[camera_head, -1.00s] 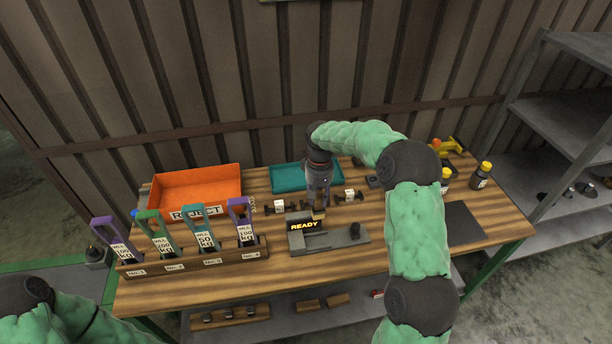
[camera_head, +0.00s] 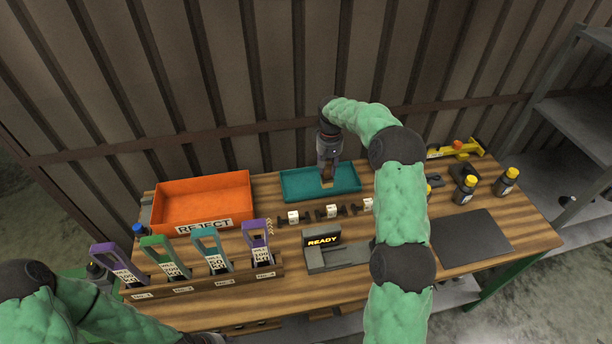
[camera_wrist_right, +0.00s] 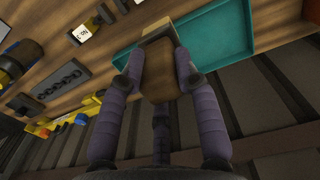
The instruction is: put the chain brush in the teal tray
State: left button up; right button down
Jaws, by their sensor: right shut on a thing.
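My right gripper (camera_head: 328,172) is over the teal tray (camera_head: 292,187) at the back of the bench. It is shut on the chain brush (camera_wrist_right: 160,72), a brown wooden block with a paler end. In the right wrist view the two fingers close on its sides, and the teal tray (camera_wrist_right: 218,42) lies beyond and to the right. The brush is low over the tray; whether it touches the floor cannot be told.
An orange REJECT bin (camera_head: 201,201) stands left of the tray. Weight-labelled dumbbell-like parts (camera_head: 330,211) lie in front of it. A READY fixture (camera_head: 322,246), a rack of coloured handles (camera_head: 205,280), yellow-capped bottles (camera_head: 466,190) and a dark mat (camera_head: 470,237) are on the bench.

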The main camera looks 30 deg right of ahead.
jog(key=w+a+f, duration=0.5)
jog(key=w+f, duration=0.4)
jog(key=f, duration=0.2)
jog(key=shift+w+f, duration=0.3)
jog(key=shift+w, duration=0.05)
jog(key=shift+a+f, duration=0.1)
jog(key=shift+f, duration=0.15)
jog(key=c, duration=0.9)
grip_release()
notch_tip(320, 180, up, 12)
jog(key=shift+r+p, duration=0.25)
jog(key=shift+p, duration=0.05)
